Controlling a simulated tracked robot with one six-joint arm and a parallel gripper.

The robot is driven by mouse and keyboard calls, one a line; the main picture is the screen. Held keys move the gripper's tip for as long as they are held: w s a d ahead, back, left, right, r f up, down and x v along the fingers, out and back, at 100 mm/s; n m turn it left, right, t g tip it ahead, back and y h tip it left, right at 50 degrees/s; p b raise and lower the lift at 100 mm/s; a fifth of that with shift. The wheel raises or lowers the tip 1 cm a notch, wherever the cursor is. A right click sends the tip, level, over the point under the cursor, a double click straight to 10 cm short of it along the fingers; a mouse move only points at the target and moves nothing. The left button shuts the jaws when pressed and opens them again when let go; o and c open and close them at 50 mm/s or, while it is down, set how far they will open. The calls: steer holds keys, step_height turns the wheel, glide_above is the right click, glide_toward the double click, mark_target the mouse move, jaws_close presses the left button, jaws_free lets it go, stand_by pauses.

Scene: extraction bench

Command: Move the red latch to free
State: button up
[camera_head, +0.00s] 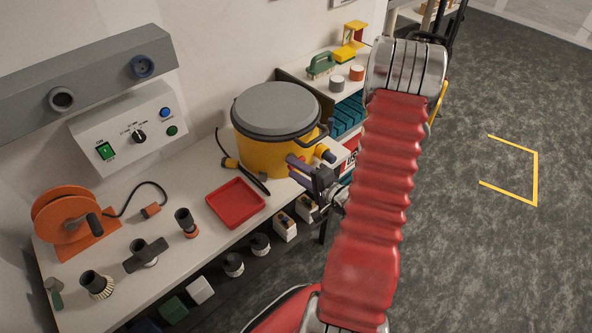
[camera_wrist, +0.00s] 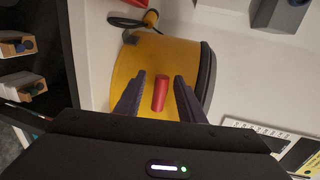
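A yellow drum (camera_head: 262,151) with a grey lid stands on the bench in the head view. In the wrist view the drum (camera_wrist: 142,58) fills the middle, and the red latch (camera_wrist: 160,91) shows as a short red bar against its side. My gripper (camera_wrist: 160,77) is open, with one dark finger on each side of the latch and a visible gap to both. In the head view my gripper (camera_head: 292,166) is at the drum's front side. The latch cannot be made out there; the gripper seems to cover it.
Jars and small boxes stand on the shelf below. The floor to the right is clear.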

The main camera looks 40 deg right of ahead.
steer(key=shift+s, duration=0.1)
steer(key=s+r, duration=0.2)
steer(key=s, duration=1.1)
steer(key=shift+s+d+r, duration=0.2)
steer(key=shift+r, duration=0.15)
stand_by(0.6)
